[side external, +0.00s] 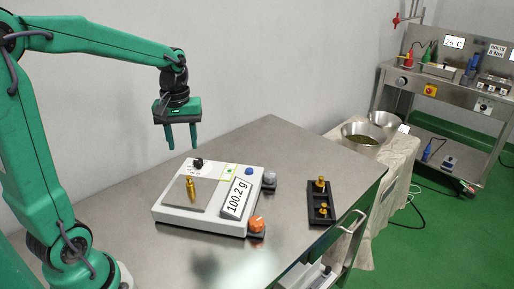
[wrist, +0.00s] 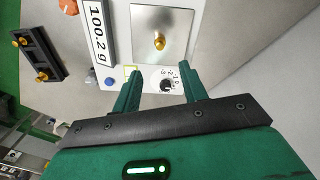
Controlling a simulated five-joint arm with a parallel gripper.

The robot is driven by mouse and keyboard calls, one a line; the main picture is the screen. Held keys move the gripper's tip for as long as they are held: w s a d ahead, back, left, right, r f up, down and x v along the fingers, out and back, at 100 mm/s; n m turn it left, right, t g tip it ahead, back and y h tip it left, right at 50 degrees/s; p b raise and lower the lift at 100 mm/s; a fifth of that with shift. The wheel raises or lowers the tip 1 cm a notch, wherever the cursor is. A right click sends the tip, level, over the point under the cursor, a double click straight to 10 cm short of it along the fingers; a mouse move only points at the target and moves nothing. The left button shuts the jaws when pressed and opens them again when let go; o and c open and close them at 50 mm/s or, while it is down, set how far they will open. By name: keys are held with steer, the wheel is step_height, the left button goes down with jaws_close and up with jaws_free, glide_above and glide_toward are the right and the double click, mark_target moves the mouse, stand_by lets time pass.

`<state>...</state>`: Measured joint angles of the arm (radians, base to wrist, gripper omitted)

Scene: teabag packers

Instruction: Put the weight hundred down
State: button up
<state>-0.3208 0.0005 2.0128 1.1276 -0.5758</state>
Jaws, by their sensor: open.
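A brass weight (side external: 191,189) stands upright on the square steel pan (side external: 180,200) of the white scale (side external: 165,215). The display (side external: 236,199) reads 100.2 g. The weight (wrist: 159,41) and pan (wrist: 175,15) also show in the wrist view. My green gripper (side external: 181,147) hangs open and empty above the scale's back edge, apart from the weight. In the wrist view its fingers (wrist: 158,78) are spread near the scale's black dial (wrist: 166,86), with nothing between them.
A black weight holder (side external: 320,205) with brass weights stands on the right of the steel table (side external: 300,160). An orange knob (side external: 257,224) and a grey knob (side external: 269,178) sit by the scale's right side. Metal bowls (side external: 362,135) stand on a cloth-covered table beyond. The table behind the scale is clear.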

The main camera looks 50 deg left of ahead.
steer(key=s+d+r+m+t, duration=0.4)
steer(key=s+d+m+t, duration=0.1)
steer(key=s+d+m, duration=0.5)
steer(key=shift+s+d+t, duration=0.3)
steer(key=shift+s+d, duration=0.05)
steer(key=shift+d, duration=0.15)
